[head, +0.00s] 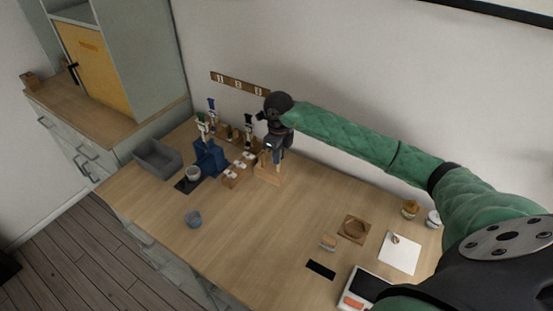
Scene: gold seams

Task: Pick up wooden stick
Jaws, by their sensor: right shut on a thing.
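My right gripper (272,145) reaches in from the right and points down over the back middle of the table. It is shut on a thin pale piece that looks like the wooden stick (277,158). The stick stands roughly upright between the fingers, its upper part hidden by them. Its lower end is at a light wooden holder (268,176); I cannot tell whether it is still inside it. My left gripper is out of view.
Left of the gripper are a blue stand (209,158) with tools, small wooden blocks with white tops (240,168), and a grey bin (157,158). A white scale (362,289) is at front right. The table's middle (262,222) is clear.

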